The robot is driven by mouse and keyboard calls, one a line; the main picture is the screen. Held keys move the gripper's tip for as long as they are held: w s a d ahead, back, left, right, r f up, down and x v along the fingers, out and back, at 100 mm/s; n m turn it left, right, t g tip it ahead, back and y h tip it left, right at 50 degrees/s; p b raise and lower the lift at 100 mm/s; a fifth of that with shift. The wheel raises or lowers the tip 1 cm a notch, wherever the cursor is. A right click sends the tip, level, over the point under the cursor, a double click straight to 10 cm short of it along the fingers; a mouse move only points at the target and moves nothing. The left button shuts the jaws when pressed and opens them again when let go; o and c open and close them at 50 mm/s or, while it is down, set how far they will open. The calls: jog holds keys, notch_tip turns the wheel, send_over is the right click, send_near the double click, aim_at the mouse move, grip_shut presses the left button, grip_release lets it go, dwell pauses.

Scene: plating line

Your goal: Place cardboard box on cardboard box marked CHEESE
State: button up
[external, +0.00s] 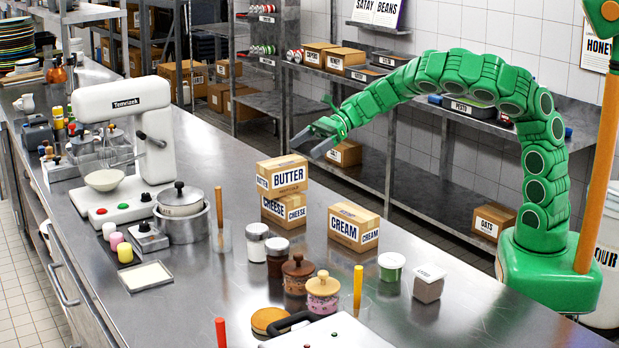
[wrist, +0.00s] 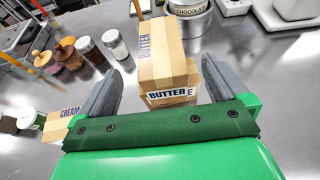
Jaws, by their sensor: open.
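A cardboard box marked BUTTER (external: 282,177) rests on top of the cardboard box marked CHEESE (external: 284,211), stacked on the steel counter. My gripper (external: 307,146) is above and to the right of the stack in the external view, its fingers open and empty. In the wrist view, the BUTTER box (wrist: 163,60) appears beyond and between the two spread fingers of my gripper (wrist: 160,70). A visible gap separates the fingers from the box in the external view. The CHEESE box is mostly hidden under the BUTTER box in the wrist view.
A CREAM box (external: 353,228) stands right of the stack. A steel pot (external: 182,220) and white mixer (external: 125,135) are to the left. Bare counter lies toward the front right.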

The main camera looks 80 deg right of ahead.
jog(key=shift+v, duration=1.95)
